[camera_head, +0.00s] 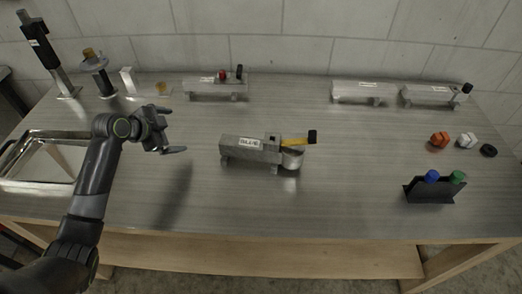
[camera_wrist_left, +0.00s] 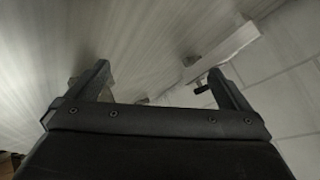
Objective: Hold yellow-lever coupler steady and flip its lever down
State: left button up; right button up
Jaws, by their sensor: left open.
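The yellow-lever coupler (camera_head: 262,151) lies on the grey table near the middle in the head view. It is a metal bar with a white label and a rounded right end. Its yellow lever (camera_head: 295,143) has a black tip (camera_head: 312,136) and points right, tilted slightly up. My left gripper (camera_head: 178,129) is open and empty, above the table to the left of the coupler and apart from it. In the left wrist view its two fingers (camera_wrist_left: 160,85) are spread with nothing gripped between them. My right gripper is not in view.
A coupler with red and black knobs (camera_head: 215,85) stands at the back. Two more metal couplers (camera_head: 362,92) (camera_head: 430,95) are at the back right. A black holder (camera_head: 425,190) with blue and green caps stands front right. A metal tray (camera_head: 40,160) lies left.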

aim_at(250, 154)
pick_arm(q)
jog(key=d+h, duration=0.1)
jog(key=d, duration=0.1)
jog(key=s+d+f+g+h, duration=0.1)
jog(key=d, duration=0.2)
jog(key=s+d+g+h, duration=0.1)
jog(key=d, duration=0.2)
jog(key=shift+s+d+f, duration=0.1)
jog(key=shift+d+f, duration=0.05)
jog(key=shift+f, duration=0.05)
jog(key=s+d+g+h, duration=0.1)
jog(key=d, duration=0.1)
jog(key=s+d+g+h, duration=0.1)
jog(key=d, duration=0.2)
jog(key=s+d+h, duration=0.1)
jog(key=d+h, duration=0.1)
jog(key=d, duration=0.1)
jog(key=shift+s+d+r+m+g, duration=0.2)
jog(key=shift+r+m+g, duration=0.1)
jog(key=shift+r+g, duration=0.1)
jog(key=x, duration=0.8)
jog(key=shift+s+f, duration=0.1)
jog(key=shift+s, duration=0.25)
jog(key=shift+w+d+f, duration=0.1)
jog(key=shift+d+f, duration=0.1)
jog(key=shift+d, duration=0.15)
jog(key=shift+w+d+f, duration=0.35)
jog(key=shift+w+d, duration=0.1)
jog(key=shift+w, duration=0.05)
jog(key=shift+r, duration=0.1)
